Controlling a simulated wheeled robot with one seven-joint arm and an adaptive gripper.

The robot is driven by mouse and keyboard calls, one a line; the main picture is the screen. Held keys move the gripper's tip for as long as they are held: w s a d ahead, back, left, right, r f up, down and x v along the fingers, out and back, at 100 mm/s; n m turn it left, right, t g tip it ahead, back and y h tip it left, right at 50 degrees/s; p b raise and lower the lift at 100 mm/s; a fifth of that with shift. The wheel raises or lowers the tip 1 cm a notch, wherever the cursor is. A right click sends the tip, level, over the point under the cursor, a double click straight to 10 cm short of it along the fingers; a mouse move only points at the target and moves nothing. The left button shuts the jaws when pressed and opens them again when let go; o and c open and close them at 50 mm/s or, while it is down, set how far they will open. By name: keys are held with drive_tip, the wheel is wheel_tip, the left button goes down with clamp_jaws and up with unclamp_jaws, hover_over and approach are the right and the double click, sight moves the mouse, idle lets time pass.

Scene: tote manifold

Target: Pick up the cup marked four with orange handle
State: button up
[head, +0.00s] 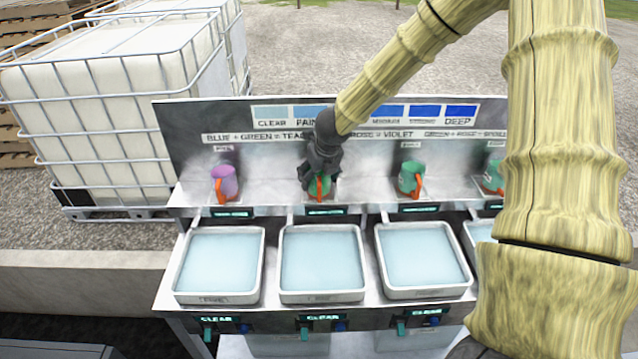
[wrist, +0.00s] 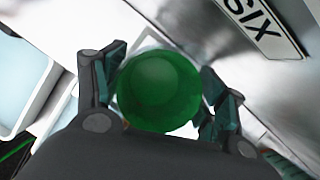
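A green cup with an orange handle (head: 319,187) stands on the shelf, second from the left. My gripper (head: 321,172) is over it, pointing down, and hides much of it. In the wrist view the round green cup (wrist: 160,90) lies between my two fingers (wrist: 163,78), one on each side. The fingers are apart, with only narrow gaps to the cup. A plate reading SIX (wrist: 262,22) is beside it. The cup's own marking is hidden. Another green cup with an orange handle (head: 411,178) stands to the right; its label is too small to read.
A purple cup with an orange handle (head: 225,183) stands at the left, and another green cup (head: 494,176) at the right, partly behind my arm. A lettered back panel (head: 190,125) rises behind them. Trays of pale liquid (head: 322,302) are in front.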

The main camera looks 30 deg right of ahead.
drive_tip(key=c, duration=0.5)
drive_tip(key=shift+c, duration=0.2)
drive_tip(key=shift+r, duration=0.15)
